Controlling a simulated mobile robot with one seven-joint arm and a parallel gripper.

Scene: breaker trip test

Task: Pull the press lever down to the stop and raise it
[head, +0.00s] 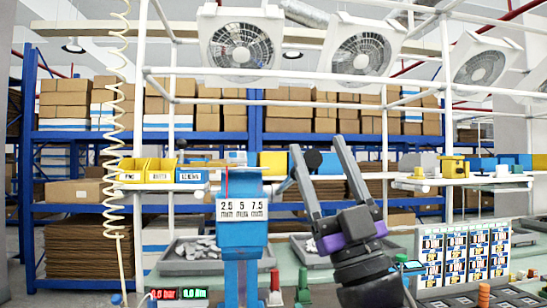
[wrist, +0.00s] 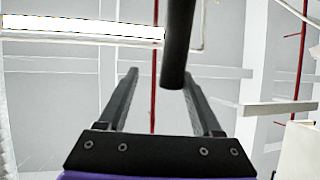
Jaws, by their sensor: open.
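The blue press (head: 243,262) stands on the bench left of centre in the head view, with a white label reading 2.5, 5, 7.5 on its front. Its dark lever (head: 313,158) rises to the right from the press head and ends in a round black knob. My gripper (head: 317,146) is open, fingers pointing up, with the knob showing between the fingers. In the wrist view a thick dark rod (wrist: 178,45), apparently the lever, comes down from the top edge between the fingers of my gripper (wrist: 160,76). Whether either finger touches it I cannot tell.
Yellow bins (head: 160,171) sit on a shelf behind the press. A grey tray of parts (head: 170,264) lies left of it. A panel of breakers (head: 463,257) stands to the right. Red and green pieces (head: 303,287) stand near the press base. A coiled cable (head: 115,190) hangs at left.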

